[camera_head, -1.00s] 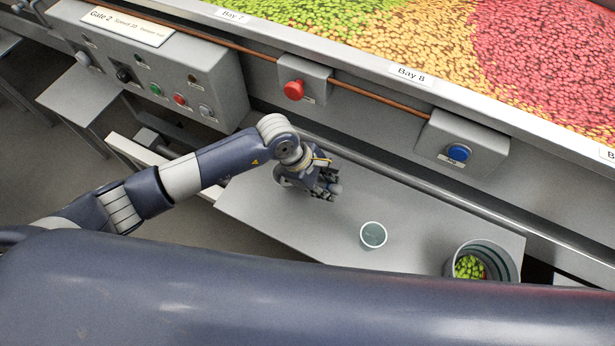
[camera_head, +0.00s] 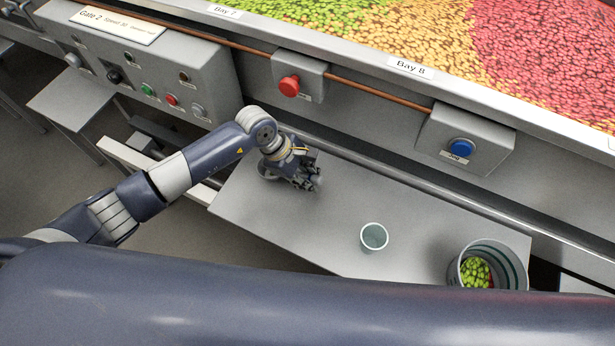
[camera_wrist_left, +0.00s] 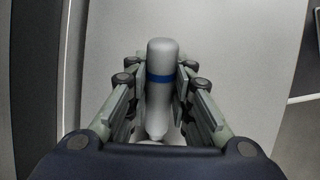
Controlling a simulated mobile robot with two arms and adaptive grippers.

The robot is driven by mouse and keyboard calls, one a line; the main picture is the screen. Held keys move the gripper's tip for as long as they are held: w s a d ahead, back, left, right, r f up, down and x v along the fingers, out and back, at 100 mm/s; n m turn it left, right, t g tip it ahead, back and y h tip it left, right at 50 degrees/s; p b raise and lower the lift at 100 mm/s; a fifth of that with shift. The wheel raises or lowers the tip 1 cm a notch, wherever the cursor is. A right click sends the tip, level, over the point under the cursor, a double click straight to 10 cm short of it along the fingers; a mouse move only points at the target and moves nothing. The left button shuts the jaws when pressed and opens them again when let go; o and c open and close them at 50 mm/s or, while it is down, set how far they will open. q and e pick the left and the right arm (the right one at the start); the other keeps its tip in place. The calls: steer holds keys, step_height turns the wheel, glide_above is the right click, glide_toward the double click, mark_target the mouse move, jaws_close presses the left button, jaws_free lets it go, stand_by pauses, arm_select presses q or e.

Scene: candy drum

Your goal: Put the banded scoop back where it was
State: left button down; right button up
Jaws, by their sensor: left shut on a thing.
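The banded scoop shows in the left wrist view as a pale grey rounded handle with a blue band (camera_wrist_left: 160,78). My left gripper (camera_head: 305,180) is shut on this handle, with a finger on each side of it. In the head view it is over the far left part of the grey table (camera_head: 330,220), near the machine's side. The gripper mostly hides the scoop there, and I cannot tell whether the scoop touches the table. My right gripper is not in view.
A small pale cup (camera_head: 374,238) stands mid-table. A grey bucket (camera_head: 510,262) with green and some red candy stands at the right end. A rail (camera_head: 400,183) runs along the back, below a red button (camera_head: 289,86) and a blue button (camera_head: 461,148). The table between gripper and cup is clear.

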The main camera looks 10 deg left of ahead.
arm_select(q)
steer(key=shift+f, duration=0.2)
steer(key=c, duration=1.4)
jaws_free()
steer(key=shift+r, duration=0.1)
steer(key=shift+r, duration=0.2)
steer(key=shift+a+r, duration=0.25)
steer(key=shift+r, duration=0.05)
steer(key=v, duration=1.1)
steer(key=shift+r, duration=0.1)
